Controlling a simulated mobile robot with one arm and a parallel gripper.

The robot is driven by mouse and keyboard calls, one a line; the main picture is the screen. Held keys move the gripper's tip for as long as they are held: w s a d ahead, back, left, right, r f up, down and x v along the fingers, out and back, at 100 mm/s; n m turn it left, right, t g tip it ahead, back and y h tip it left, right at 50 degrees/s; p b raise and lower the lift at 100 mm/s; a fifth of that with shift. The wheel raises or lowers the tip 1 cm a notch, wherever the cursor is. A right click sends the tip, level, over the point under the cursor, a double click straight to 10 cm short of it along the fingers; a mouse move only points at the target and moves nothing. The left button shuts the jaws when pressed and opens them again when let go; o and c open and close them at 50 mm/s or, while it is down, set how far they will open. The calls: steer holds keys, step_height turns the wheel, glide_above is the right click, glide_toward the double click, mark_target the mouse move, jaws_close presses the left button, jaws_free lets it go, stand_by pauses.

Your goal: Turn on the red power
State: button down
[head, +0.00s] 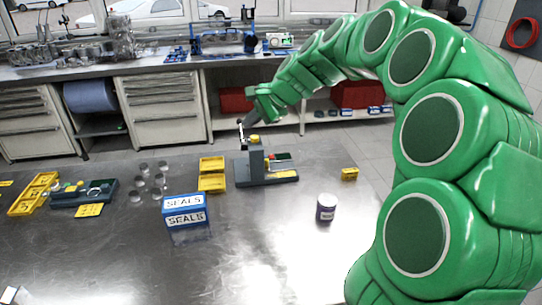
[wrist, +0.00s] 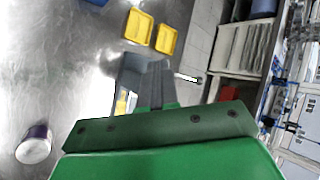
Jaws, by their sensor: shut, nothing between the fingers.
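A grey bench device (head: 265,177) with a dark base, an upright post and a yellow part on top stands on the metal table. My gripper (head: 242,128) is at the end of my green arm, just above and left of the post. In the wrist view my gripper (wrist: 156,70) is shut and empty, in front of the grey device (wrist: 129,72), which it partly hides. A thin light rod (wrist: 187,78) sticks out beside the fingers. I cannot tell whether the fingers touch the device.
Yellow trays (head: 211,183) lie left of the device. Several metal cylinders (head: 144,168) stand further left.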

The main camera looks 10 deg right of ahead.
steer(key=w+d+f+m+t, duration=0.2)
steer(key=w+d+m, duration=0.15)
steer(key=w, duration=0.55)
steer(key=m+t, duration=0.2)
steer(key=m, duration=0.2)
glide_above(273, 157)
steer(key=s, duration=0.2)
step_height(273, 157, down, 10)
steer(key=shift+w+f+n+h, duration=0.15)
steer(key=shift+f+n+h, duration=0.15)
steer(key=shift+f, duration=0.2)
steer(key=shift+w+f, duration=0.25)
steer(key=shift+f, duration=1.2)
steer(key=shift+w+f, duration=0.3)
steer(key=shift+f, duration=1.1)
steer(key=shift+w+f, duration=0.25)
steer(key=shift+f, duration=1.2)
steer(key=shift+f, duration=0.2)
steer(key=shift+f, duration=0.2)
